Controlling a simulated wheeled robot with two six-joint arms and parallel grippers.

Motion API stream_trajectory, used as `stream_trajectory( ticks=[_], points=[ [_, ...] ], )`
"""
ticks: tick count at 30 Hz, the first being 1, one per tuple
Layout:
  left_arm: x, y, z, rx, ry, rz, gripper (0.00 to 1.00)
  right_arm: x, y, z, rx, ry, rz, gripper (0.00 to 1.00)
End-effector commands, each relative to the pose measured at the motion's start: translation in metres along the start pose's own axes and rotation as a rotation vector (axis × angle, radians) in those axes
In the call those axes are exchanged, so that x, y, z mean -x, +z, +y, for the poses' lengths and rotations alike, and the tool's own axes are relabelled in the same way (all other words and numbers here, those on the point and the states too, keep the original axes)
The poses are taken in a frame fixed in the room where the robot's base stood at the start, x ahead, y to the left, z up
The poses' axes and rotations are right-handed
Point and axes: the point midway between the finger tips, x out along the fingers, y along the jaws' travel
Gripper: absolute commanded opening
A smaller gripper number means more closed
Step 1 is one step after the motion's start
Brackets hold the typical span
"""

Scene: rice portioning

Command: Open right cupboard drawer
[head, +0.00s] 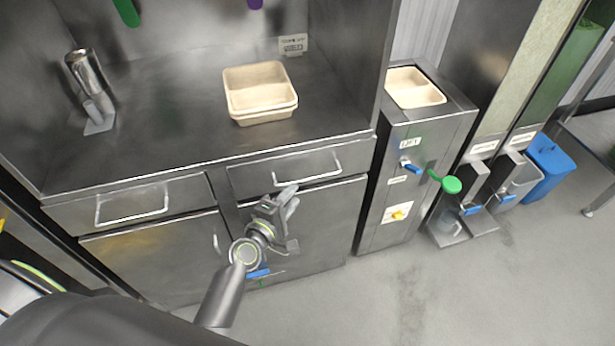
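The right cupboard drawer (250,181) is a steel front under the counter, and it looks closed. Its bar handle (308,179) spans the middle of the front. My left gripper (289,197) is in front of the cupboard, just below the left end of this handle. It looks empty, and I cannot tell whether its fingers are apart or together, or if they touch the handle. The left drawer (185,190) also looks closed. My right gripper is not in view.
Beige stacked trays (260,92) and a metal dispenser (88,75) stand on the steel counter (180,120). The floor (420,300) at the lower right is clear.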

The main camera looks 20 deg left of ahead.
Motion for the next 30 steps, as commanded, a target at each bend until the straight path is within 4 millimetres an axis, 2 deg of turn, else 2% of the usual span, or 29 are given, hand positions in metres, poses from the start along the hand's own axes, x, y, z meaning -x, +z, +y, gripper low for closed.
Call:
stream_trajectory(
  ticks=[6, 13, 18, 27, 30],
  points=[
    [-0.043, 0.0, 0.001, -0.001, 0.001, -0.002, 0.32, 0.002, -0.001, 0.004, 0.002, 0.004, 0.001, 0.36],
    [-0.073, 0.0, 0.0, 0.0, 0.0, -0.001, 0.32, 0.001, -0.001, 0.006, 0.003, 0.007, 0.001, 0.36],
    [-0.083, 0.0, 0.0, -0.001, 0.001, 0.0, 0.32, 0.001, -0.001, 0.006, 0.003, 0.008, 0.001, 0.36],
    [-0.084, 0.0, 0.0, -0.001, 0.0, 0.001, 0.32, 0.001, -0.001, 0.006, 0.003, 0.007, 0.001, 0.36],
    [-0.084, 0.0, 0.0, -0.001, 0.0, 0.001, 0.21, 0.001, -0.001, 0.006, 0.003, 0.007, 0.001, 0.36]
  ],
)
